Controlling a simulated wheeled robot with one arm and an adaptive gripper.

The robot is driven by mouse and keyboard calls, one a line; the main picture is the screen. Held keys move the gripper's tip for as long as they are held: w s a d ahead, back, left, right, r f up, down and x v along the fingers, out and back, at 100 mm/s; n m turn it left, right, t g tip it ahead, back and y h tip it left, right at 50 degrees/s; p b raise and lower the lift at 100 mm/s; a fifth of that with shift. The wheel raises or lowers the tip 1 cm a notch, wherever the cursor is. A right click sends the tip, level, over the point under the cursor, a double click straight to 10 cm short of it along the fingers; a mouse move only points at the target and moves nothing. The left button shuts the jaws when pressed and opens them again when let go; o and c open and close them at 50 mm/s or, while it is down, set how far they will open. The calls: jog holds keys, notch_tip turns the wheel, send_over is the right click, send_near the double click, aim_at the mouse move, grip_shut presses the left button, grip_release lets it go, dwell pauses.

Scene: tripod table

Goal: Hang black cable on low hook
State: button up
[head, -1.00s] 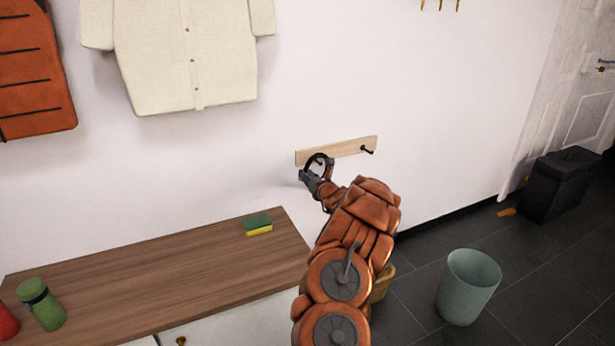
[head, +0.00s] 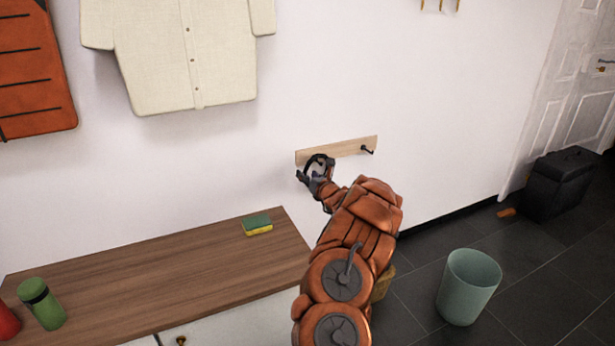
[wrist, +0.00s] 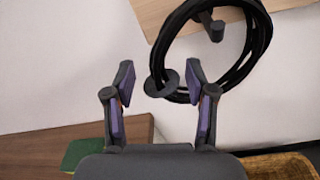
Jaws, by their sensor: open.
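The black cable (wrist: 262,40) is a round coil at the low wooden hook board (head: 350,147). In the wrist view the dark hook (wrist: 215,30) pokes through the inside of the coil near its top, so the coil appears to hang around it. A dark disc (wrist: 155,88) sits on the coil's lower left side, between my fingers as seen from the wrist. My gripper (wrist: 160,70) is open, its two fingers spread apart. In the head view the cable (head: 317,158) is small and partly hidden by my gripper (head: 308,176).
A second hook (head: 367,149) on the board's right is bare. A wooden-topped cabinet (head: 170,275) with a sponge (head: 257,226) and a green bottle (head: 42,303) stands at lower left. A bin (head: 468,287) stands on the floor at right.

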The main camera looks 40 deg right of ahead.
jog(key=v, duration=1.1)
jog(key=shift+s, duration=0.3)
jog(key=shift+a, duration=0.15)
